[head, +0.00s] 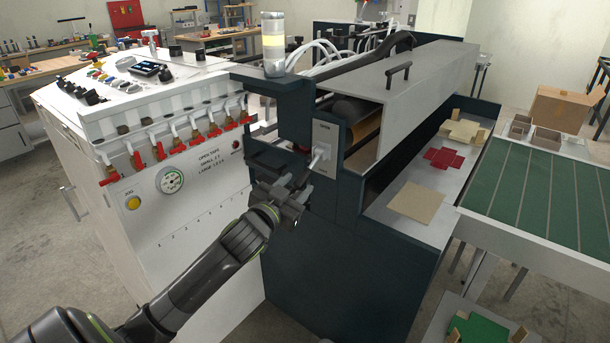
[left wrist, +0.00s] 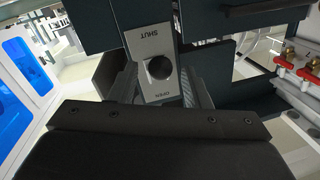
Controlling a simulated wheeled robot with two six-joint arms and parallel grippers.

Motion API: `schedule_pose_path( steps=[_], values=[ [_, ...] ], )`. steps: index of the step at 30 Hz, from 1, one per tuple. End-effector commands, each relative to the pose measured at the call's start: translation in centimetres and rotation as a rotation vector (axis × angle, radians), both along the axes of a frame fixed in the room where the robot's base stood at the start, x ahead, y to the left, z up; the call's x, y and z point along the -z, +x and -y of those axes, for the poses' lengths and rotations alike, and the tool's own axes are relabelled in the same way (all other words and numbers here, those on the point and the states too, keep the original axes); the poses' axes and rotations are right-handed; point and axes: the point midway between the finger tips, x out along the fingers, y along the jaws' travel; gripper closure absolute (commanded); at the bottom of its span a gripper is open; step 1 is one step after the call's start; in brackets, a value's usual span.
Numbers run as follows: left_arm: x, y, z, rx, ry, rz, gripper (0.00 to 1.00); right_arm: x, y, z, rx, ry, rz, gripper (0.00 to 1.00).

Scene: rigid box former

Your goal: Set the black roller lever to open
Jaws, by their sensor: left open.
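The lever plate (head: 325,135) is a pale upright plate on the dark front of the machine. A light-coloured lever (head: 318,156) sticks out from it. In the left wrist view the plate (left wrist: 150,40) reads SHUT at the top and OPEN at the bottom, with the lever's round black knob (left wrist: 159,68) end-on between them. My left gripper (head: 297,188) is open, just below and in front of the lever in the head view. In the left wrist view its fingers (left wrist: 158,88) stand either side of the knob's line; contact cannot be told. My right gripper is not in view.
A white control cabinet (head: 205,195) with several red-handled valves (head: 215,130) stands close on the left. A grey hood (head: 410,95) covers the dark roller (head: 352,108). A signal lamp (head: 273,45) rises above. A green-belted conveyor (head: 540,190) is at right.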

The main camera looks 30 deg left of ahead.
Motion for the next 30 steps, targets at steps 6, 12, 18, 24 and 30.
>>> schedule_pose_path(
  steps=[6,12,18,24,30],
  values=[
    [-0.1,3.2,-0.3,-0.001,-0.001,0.000,0.57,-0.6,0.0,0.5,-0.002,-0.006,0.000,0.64],
    [0.0,4.7,-0.4,0.000,-0.001,0.000,0.57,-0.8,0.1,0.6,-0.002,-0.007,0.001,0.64],
    [0.0,5.0,-0.4,0.001,0.001,0.000,0.57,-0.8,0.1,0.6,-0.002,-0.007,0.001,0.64],
    [0.0,4.9,-0.4,0.000,0.001,0.000,0.63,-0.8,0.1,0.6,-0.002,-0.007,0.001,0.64],
    [0.0,4.9,-0.4,0.000,0.001,0.000,0.89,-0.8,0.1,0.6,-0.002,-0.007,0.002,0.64]
  ],
)
